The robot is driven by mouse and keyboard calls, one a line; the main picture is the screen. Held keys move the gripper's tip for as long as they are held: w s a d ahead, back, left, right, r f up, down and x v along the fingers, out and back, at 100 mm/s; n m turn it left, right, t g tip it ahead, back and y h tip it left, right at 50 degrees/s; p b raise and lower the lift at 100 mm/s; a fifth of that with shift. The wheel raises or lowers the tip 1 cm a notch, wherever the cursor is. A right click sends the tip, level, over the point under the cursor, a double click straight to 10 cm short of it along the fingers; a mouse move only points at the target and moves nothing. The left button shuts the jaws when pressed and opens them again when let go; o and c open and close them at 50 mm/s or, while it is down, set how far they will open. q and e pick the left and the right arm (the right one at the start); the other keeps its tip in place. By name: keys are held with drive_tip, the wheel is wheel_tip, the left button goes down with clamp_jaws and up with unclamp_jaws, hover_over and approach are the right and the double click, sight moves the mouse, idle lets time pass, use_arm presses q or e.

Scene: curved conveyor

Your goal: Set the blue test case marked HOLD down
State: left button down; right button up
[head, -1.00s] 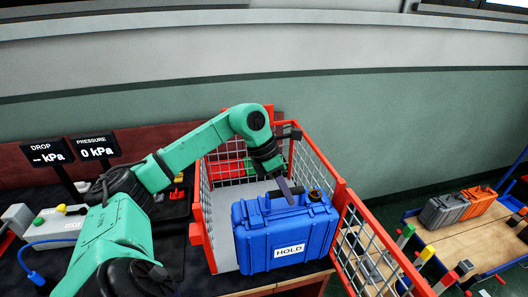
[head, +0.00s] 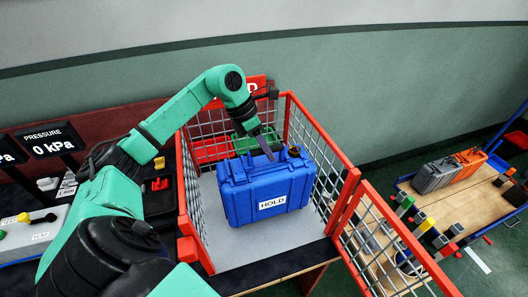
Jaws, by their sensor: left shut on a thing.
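The blue test case (head: 268,189) with a white HOLD label is upright inside a red-framed mesh cage (head: 347,190), above its light grey floor (head: 220,249). My left gripper (head: 268,150) comes down from above and is shut on the case's top handle. The gripper partly hides the handle. I cannot tell whether the underside of the case touches the cage floor. My right gripper is not in view.
The cage gate (head: 392,243) stands open at the front right. Green and red trays (head: 243,143) show behind the case. A pressure display (head: 50,139) stands at left. Grey (head: 436,175) and orange (head: 469,161) cases lie on a wooden-topped cart at right.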

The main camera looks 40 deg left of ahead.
use_arm(q)
drive_tip(key=c, duration=1)
unclamp_jaws()
drive_tip(key=shift+a+f, duration=0.1)
drive_tip(key=shift+f, duration=0.2)
drive_tip(key=o, duration=0.3)
drive_tip(key=shift+s+r, duration=0.1)
drive_tip(key=shift+a+r, duration=0.15)
drive_tip(key=shift+r, duration=0.3)
drive_tip(key=v, duration=1.1)
drive_tip(key=shift+s, duration=0.1)
